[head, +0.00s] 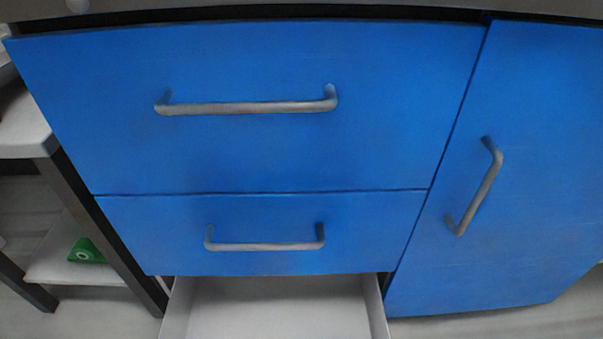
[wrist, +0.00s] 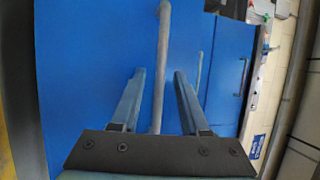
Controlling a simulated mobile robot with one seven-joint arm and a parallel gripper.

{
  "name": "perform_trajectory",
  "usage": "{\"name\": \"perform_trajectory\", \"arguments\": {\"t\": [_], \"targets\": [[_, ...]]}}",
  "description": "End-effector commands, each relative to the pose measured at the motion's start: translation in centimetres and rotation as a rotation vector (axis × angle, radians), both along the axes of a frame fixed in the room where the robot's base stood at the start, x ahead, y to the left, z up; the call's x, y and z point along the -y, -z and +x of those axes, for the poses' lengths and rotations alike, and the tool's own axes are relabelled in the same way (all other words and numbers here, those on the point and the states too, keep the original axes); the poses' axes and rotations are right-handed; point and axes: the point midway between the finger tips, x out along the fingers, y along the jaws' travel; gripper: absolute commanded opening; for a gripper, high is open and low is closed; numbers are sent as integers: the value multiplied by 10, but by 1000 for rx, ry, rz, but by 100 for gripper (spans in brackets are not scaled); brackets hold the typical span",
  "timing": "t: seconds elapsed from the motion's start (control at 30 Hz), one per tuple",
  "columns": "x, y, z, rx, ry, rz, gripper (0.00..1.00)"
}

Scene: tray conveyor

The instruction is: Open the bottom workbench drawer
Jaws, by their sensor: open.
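In the head view, the bottom drawer (head: 275,310) is pulled out below two shut blue drawer fronts. Its pale, empty-looking inside shows, but its front and handle lie below the picture. In the wrist view, my gripper (wrist: 159,72) is open, one finger on each side of a grey bar handle (wrist: 163,45) on a blue front. This nearest front appears to be the bottom drawer's. I cannot tell whether the fingers touch the bar. My gripper is not in the head view.
The upper drawer (head: 270,150) and middle drawer (head: 370,230) are shut. A blue door (head: 540,160) with a slanting handle stands shut at the right. A shelf rack (head: 85,215) with a green item (head: 86,251) stands at the left.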

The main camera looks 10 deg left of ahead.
Motion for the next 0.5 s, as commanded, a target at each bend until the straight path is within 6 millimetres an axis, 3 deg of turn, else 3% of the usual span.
{"name": "perform_trajectory", "arguments": {"t": [0.3, 0.5], "targets": [[43, 15, -53, -3, 1, -4, 45], [63, 20, -77, -3, 1, -3, 45]]}}
